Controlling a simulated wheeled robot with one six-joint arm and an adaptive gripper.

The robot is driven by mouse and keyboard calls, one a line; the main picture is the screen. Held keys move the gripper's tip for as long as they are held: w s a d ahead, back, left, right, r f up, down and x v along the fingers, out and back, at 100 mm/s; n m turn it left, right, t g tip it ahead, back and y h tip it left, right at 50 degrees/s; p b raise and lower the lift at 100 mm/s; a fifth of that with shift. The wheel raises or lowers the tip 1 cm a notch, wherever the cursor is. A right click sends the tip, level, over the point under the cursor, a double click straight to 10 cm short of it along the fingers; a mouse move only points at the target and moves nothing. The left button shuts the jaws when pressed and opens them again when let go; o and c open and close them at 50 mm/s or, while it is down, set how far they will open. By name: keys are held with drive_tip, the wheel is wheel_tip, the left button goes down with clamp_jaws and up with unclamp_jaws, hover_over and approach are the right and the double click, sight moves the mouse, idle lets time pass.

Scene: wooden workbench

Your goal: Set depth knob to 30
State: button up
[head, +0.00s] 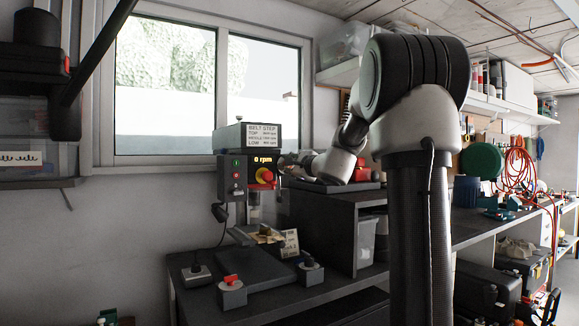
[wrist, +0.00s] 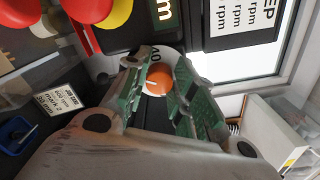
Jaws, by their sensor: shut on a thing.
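The depth knob (wrist: 158,80) is orange with a white pointer mark and sits on a pale round dial (wrist: 174,52) in the wrist view. Part of a number shows on the dial near the left fingertip; most of the scale is hidden by my fingers, so I cannot read the setting. My gripper (wrist: 161,69) is closed around the knob, with a green-padded finger on each side. In the head view my gripper (head: 287,163) is at the right side of the drill press head (head: 245,160), and the knob is hidden there.
The drill press display (head: 263,160) reads 0 rpm. A red and yellow stop button (head: 265,176) is on its front. A belt-step label (head: 262,131) is above. Small switch boxes (head: 232,292) stand on the bench below. A dark cabinet (head: 325,225) stands right of the press.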

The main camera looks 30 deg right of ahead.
drive_tip(key=n, duration=0.5)
drive_tip(key=shift+f, duration=0.15)
drive_tip(key=shift+n, duration=0.3)
idle(0.3)
drive_tip(key=o, duration=1)
drive_tip(key=shift+o, duration=0.2)
drive_tip(key=s, duration=1.2)
drive_tip(key=shift+d, duration=0.15)
